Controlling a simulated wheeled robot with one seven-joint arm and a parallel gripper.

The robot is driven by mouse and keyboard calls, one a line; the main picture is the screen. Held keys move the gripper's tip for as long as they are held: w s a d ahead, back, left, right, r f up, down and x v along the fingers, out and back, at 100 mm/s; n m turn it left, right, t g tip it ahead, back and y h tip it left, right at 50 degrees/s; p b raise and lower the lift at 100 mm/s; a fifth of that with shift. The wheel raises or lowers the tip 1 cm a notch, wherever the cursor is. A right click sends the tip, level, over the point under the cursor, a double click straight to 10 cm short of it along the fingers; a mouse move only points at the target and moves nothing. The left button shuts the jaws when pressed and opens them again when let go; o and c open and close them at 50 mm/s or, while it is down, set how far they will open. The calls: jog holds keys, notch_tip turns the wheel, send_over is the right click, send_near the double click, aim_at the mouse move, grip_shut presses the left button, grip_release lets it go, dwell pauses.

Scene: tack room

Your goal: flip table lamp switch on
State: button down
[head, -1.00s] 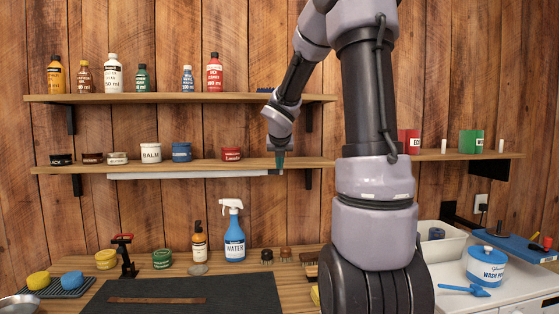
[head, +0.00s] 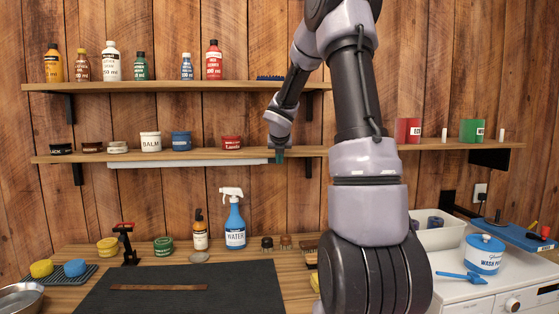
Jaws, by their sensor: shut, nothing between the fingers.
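No free-standing table lamp shows in the head view. A long pale strip, possibly a lamp (head: 188,162), runs under the lower shelf; I cannot tell whether it is lit. A small dark piece at its right end (head: 275,160) may be its switch, but it is too small to make out. My gripper (head: 279,155) is shut and empty, pointing down at the lower shelf's front edge, beside that right end. I cannot tell whether it touches anything.
The lower shelf (head: 300,152) bears several jars and tins; the upper shelf (head: 160,87) bears several bottles. Below, a spray bottle (head: 235,222) and a dark mat (head: 235,285) are on the workbench. A blue-lidded tub (head: 484,254) stands on a white surface at right.

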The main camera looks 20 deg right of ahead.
jog(key=shift+w+d, duration=0.2)
jog(key=shift+d, duration=0.05)
jog(key=shift+a, duration=0.15)
jog(key=shift+a, duration=0.65)
jog(key=shift+s, duration=0.1)
